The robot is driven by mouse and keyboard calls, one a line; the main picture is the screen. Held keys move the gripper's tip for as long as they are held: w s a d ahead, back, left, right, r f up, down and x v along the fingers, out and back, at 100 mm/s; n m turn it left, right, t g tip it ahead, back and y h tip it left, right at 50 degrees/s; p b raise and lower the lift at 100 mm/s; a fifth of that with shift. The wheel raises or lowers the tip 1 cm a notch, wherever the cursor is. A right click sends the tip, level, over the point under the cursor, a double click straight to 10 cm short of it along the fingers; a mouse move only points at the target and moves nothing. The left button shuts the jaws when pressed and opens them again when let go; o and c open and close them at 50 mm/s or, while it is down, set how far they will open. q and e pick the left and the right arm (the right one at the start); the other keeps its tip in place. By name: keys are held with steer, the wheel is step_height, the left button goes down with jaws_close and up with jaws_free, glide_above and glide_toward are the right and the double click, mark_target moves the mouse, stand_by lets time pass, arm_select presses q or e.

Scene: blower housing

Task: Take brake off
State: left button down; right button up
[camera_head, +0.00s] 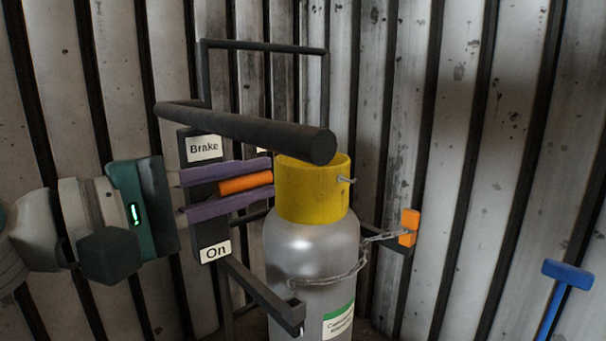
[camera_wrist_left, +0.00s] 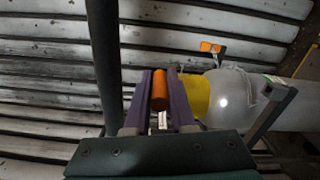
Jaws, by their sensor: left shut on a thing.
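The brake panel (camera_head: 211,230) is a dark upright plate with a "Brake" label (camera_head: 205,148) at the top and an "On" label (camera_head: 215,251) at the bottom. An orange brake handle (camera_head: 245,184) sticks out between these labels. My left gripper (camera_head: 267,178), with purple fingers, comes in from the left and is shut on the orange handle, one finger above and one below. In the left wrist view the orange handle (camera_wrist_left: 160,92) lies between the purple fingers. Part of the panel is hidden behind the fingers. My right gripper is not in view.
A thick black bar (camera_head: 245,130) passes just above the gripper. A grey gas cylinder (camera_head: 310,255) with a yellow collar (camera_head: 312,190) stands close to the right, held by a chain. An orange block (camera_head: 409,227) and a blue T-handle (camera_head: 566,275) are farther right. Corrugated walls stand behind.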

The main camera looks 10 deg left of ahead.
arm_select(q)
steer(key=shift+r, duration=0.15)
steer(key=c, duration=0.8)
jaws_free()
steer(key=shift+w+a, duration=0.1)
steer(key=shift+o, duration=0.2)
steer(key=shift+s+a, duration=0.2)
steer(key=shift+s, duration=0.15)
steer(key=v, duration=0.9)
steer(key=shift+s, duration=0.1)
